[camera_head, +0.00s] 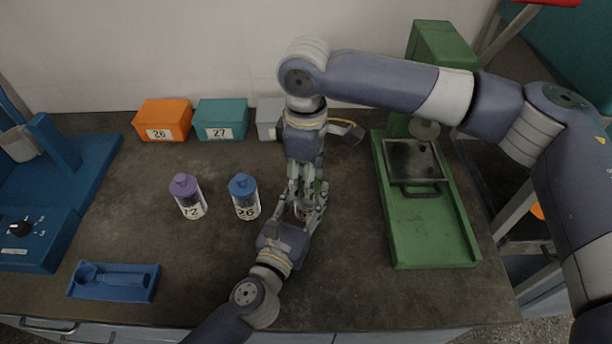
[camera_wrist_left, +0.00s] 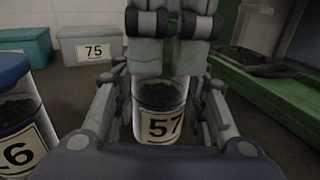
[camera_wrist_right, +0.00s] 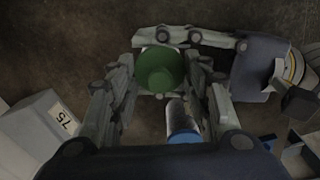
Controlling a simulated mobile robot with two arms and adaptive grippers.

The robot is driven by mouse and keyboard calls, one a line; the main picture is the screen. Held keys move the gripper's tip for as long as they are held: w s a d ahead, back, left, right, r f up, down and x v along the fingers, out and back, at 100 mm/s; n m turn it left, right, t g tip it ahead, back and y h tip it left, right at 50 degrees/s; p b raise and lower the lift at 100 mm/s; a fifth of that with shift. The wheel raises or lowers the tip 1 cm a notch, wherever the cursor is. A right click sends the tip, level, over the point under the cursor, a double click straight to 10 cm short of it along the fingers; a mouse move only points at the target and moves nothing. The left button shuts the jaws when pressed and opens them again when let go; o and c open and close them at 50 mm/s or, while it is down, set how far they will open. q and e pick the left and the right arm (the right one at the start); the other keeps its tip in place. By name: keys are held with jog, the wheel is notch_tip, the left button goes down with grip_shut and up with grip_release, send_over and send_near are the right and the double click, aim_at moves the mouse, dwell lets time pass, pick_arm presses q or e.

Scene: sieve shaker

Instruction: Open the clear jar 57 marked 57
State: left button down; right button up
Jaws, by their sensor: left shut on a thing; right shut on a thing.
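The clear jar 57 (camera_wrist_left: 160,112) stands upright on the bench with dark grains inside and a white label reading 57. In the head view it is mostly hidden by both grippers. My left gripper (camera_head: 303,212) comes in low and is shut on the jar's body, one finger on each side. My right gripper (camera_head: 304,190) points down from above and is shut on the green lid (camera_wrist_right: 160,70). The right fingers hide the lid in the left wrist view, so I cannot tell whether it is loose on the jar.
A blue-lidded jar 26 (camera_head: 245,198) stands close left of my grippers, with purple-lidded jar 12 (camera_head: 188,197) beyond. Orange box (camera_head: 163,120), teal box (camera_head: 221,120) and grey box (camera_head: 269,118) line the back. A green machine (camera_head: 430,225) stands right, a blue tray (camera_head: 114,283) front left.

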jog(key=shift+r, duration=0.2)
dwell(0.4)
jog(key=shift+r, duration=0.9)
jog(key=shift+r, duration=0.15)
jog(key=shift+r, duration=1.9)
pick_arm(q)
jog(key=c, duration=0.9)
grip_release()
